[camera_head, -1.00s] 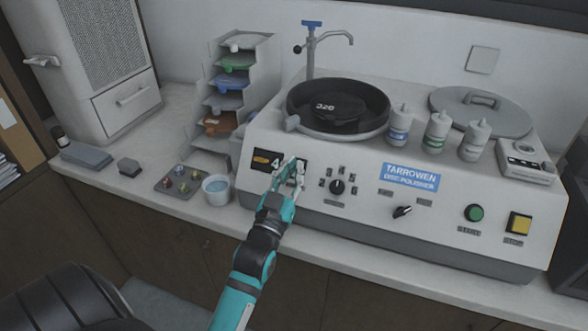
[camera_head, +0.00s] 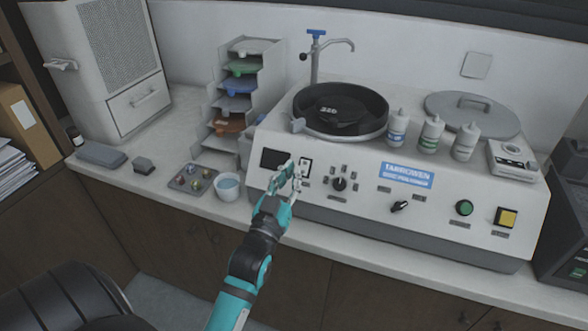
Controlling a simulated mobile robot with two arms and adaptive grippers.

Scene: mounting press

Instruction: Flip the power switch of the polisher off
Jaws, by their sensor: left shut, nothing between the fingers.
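The polisher (camera_head: 440,238) is a wide white console on the counter, with a blue label and a black bowl with a dark disc on top. Its power switch (camera_head: 306,166) is a black rocker in a pale frame on the front panel, just right of the display (camera_head: 275,159). The display is dark. My left gripper (camera_head: 293,171) is shut and empty, with its fingertips at the panel just left of the switch. Contact cannot be told. The rocker's position is too small to read. My right gripper is not in view.
A selector knob (camera_head: 339,184) and a pointer knob (camera_head: 400,206) sit right of the switch, then a green button (camera_head: 464,208) and a yellow button (camera_head: 507,217). A cup (camera_head: 228,187) and a sample tray (camera_head: 188,196) stand on the counter at left.

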